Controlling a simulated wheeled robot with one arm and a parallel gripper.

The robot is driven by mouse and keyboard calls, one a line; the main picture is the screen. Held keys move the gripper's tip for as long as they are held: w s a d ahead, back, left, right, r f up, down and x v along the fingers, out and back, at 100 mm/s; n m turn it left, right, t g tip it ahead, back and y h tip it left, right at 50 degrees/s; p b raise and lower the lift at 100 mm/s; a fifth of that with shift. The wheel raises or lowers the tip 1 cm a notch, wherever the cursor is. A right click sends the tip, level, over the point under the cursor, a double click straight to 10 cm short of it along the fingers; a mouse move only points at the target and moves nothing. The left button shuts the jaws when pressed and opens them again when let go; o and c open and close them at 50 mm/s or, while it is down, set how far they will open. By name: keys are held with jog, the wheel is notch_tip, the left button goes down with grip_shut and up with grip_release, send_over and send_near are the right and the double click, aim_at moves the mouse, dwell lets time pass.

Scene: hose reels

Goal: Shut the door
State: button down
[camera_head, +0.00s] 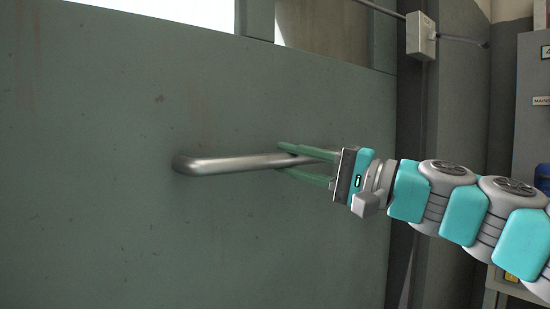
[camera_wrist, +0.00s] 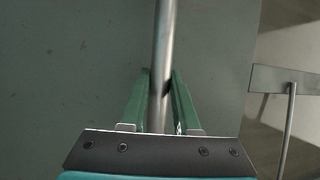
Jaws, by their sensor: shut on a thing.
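The grey-green door (camera_head: 110,225) fills the left and middle of the head view, with window panes along its top. Its metal lever handle (camera_head: 225,163) sticks out and runs level to the right. My gripper (camera_head: 282,159) comes in from the right, its green fingers above and below the handle's right part. In the wrist view the handle (camera_wrist: 164,45) passes between the two fingers (camera_wrist: 160,78), and the door (camera_wrist: 70,60) lies behind. The gripper is shut on the handle. The handle's right end is hidden by the gripper. I cannot tell whether the door is fully against its frame.
A dark frame or post (camera_head: 440,130) stands right of the door. A grey switch box (camera_head: 420,36) with conduit is fixed on it. A grey cabinet (camera_head: 533,100) stands at the far right. In the wrist view, a plate with a second bar (camera_wrist: 288,130) shows at the right.

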jog(key=shift+s+d, duration=0.3)
jog(key=shift+d, duration=0.05)
jog(key=c, duration=0.7)
grip_release()
jog(key=shift+d, duration=0.15)
jog(key=shift+o, duration=0.2)
jog(key=shift+s, duration=0.1)
jog(key=v, duration=0.7)
jog(key=shift+d+b, duration=0.35)
jog(key=shift+s+f, duration=0.1)
jog(key=shift+s, duration=0.05)
